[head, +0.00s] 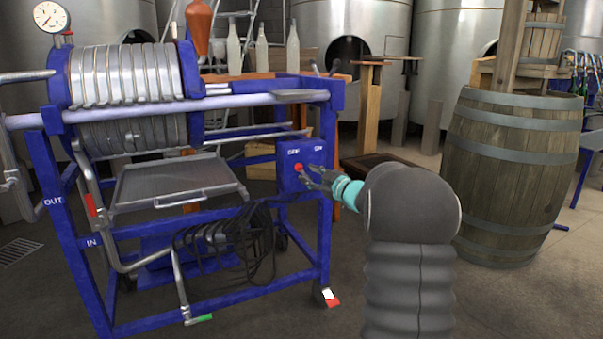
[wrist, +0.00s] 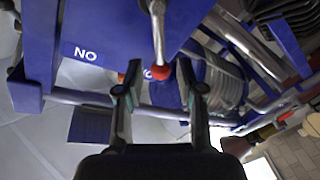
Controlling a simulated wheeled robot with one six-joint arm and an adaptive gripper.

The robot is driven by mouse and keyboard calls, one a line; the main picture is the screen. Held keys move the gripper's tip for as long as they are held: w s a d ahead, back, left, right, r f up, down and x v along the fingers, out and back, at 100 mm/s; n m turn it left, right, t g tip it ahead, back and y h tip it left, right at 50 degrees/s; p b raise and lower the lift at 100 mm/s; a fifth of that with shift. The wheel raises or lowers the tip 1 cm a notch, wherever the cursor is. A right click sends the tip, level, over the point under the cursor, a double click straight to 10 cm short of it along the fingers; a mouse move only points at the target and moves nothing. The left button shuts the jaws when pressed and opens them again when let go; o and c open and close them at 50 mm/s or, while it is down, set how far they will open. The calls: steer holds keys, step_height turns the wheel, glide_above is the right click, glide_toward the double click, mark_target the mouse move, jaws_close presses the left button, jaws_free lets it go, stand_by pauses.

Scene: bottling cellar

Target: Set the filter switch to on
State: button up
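The filter switch is a short metal lever with a red ball end (head: 299,167) on the blue control box (head: 287,181) of the filter frame. In the wrist view, which is upside down, the red ball (wrist: 157,70) shows between my two fingertips, with visible gaps on both sides. The ball sits on the side of the OFF label (head: 293,151), away from the ON label (head: 318,149). The ball covers part of OFF in the wrist view. My gripper (head: 305,177) is open at the box front; it also shows in the wrist view (wrist: 161,82). I cannot tell its depth from the ball.
The plate filter (head: 125,75) and a drip tray (head: 175,187) are to the left on the blue frame. A wooden barrel (head: 515,170) stands to the right of my arm. Steel tanks (head: 450,50) line the back.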

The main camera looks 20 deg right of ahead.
mark_target(303, 172)
steer(key=shift+x, duration=2.25)
jaws_close()
